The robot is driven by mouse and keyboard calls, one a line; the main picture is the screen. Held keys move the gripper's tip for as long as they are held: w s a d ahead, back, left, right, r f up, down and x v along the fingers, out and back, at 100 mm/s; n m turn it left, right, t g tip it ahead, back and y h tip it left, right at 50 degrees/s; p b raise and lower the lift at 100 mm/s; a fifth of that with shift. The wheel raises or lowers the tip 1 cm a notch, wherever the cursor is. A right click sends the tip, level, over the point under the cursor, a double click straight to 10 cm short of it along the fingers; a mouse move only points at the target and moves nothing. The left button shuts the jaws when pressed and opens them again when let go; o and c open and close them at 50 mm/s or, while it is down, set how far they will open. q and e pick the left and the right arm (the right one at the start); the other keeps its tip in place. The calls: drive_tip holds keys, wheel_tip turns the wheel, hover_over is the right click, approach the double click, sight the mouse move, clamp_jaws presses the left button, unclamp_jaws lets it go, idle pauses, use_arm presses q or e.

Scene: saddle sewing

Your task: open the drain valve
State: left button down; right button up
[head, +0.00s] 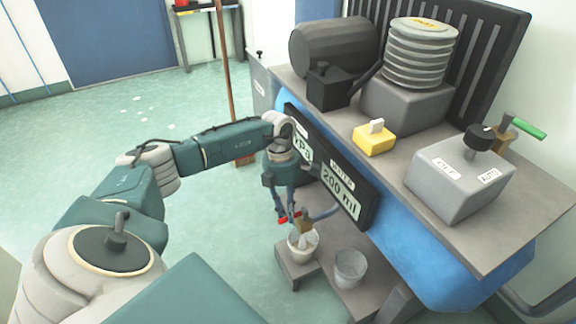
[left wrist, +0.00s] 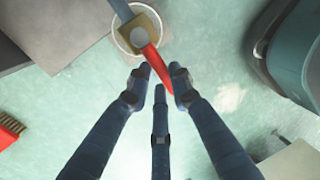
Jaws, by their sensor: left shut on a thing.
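The drain valve is a brass body (head: 306,226) with a red lever, low at the front of the machine above a white cup (head: 303,249). In the left wrist view the brass body (left wrist: 149,22) sits on the end of a blue-grey pipe, over the cup's round rim (left wrist: 118,42). The red lever (left wrist: 158,66) points down and right from the body. My left gripper (head: 290,214) is at the lever; its fingertips (left wrist: 158,84) close around the lever's free end. Fingers partly hide the lever in the head view. My right gripper is in neither view.
The cup stands on a low grey step (head: 292,271); a clear bucket (head: 350,268) is beside it. Display panels (head: 340,190) are right of my left wrist. A grey control box (head: 460,178) and green-handled valve (head: 527,128) are on the top. Open floor lies left.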

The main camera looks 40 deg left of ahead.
use_arm(q)
drive_tip(key=shift+a, duration=0.1)
idle(0.4)
drive_tip(key=c, duration=1.5)
unclamp_jaws()
drive_tip(key=shift+c, duration=0.2)
wheel_tip(320, 180, up, 12)
drive_tip(key=w+a, duration=0.1)
drive_tip(key=a, duration=0.1)
drive_tip(key=shift+s+a+f, duration=0.1)
drive_tip(key=shift+f, duration=0.05)
